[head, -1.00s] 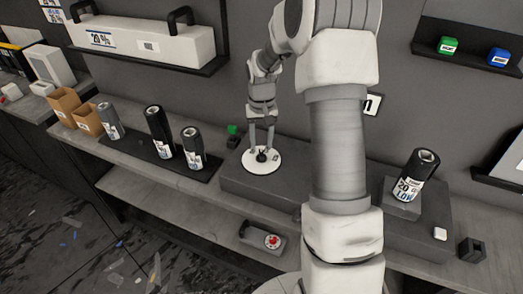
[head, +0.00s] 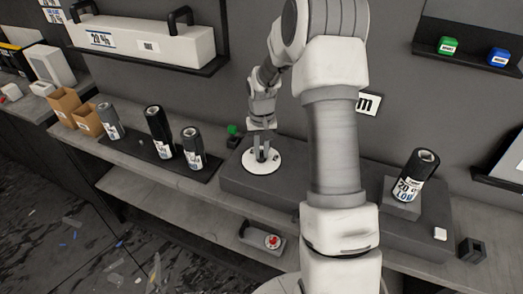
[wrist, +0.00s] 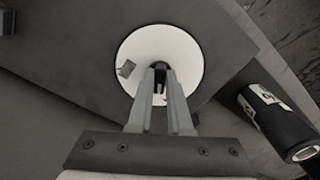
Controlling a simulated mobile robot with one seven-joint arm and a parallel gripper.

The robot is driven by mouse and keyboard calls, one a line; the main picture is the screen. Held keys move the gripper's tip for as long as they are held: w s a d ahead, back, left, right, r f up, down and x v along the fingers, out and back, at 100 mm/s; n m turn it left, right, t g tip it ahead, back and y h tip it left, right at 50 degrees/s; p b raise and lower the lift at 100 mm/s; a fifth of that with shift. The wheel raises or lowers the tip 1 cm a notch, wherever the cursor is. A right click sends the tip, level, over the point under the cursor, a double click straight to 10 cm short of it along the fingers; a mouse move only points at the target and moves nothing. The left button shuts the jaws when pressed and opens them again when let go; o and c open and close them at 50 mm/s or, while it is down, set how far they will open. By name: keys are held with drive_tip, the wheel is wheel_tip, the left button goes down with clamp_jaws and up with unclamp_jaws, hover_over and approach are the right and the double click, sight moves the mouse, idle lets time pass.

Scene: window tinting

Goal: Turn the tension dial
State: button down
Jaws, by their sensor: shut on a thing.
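The tension dial is a white round plate (head: 248,164) with a small dark knob at its middle, set on the dark grey raised block. In the wrist view the white plate (wrist: 135,50) fills the upper middle, with a small grey mark at its left. My gripper (head: 261,158) points down over the plate's centre. In the wrist view its two fingers (wrist: 161,75) are close together on the dark knob (wrist: 160,65), which they mostly hide.
Several dark rolls (head: 157,132) stand on a black mat left of the dial. A dark roll labelled 20 LOW (head: 414,177) stands on the block at right. A small green thing (head: 232,130) is behind the dial. A tool with a red knob (head: 271,241) lies on the lower shelf.

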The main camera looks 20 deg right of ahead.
sight(262, 153)
idle(0.4)
drive_tip(key=shift+d+n, duration=0.15)
drive_tip(key=shift+n, duration=2.75)
drive_tip(key=c, duration=0.8)
unclamp_jaws()
drive_tip(key=shift+c, duration=0.2)
wheel_tip(262, 153, up, 18)
drive_tip(key=shift+f, duration=0.25)
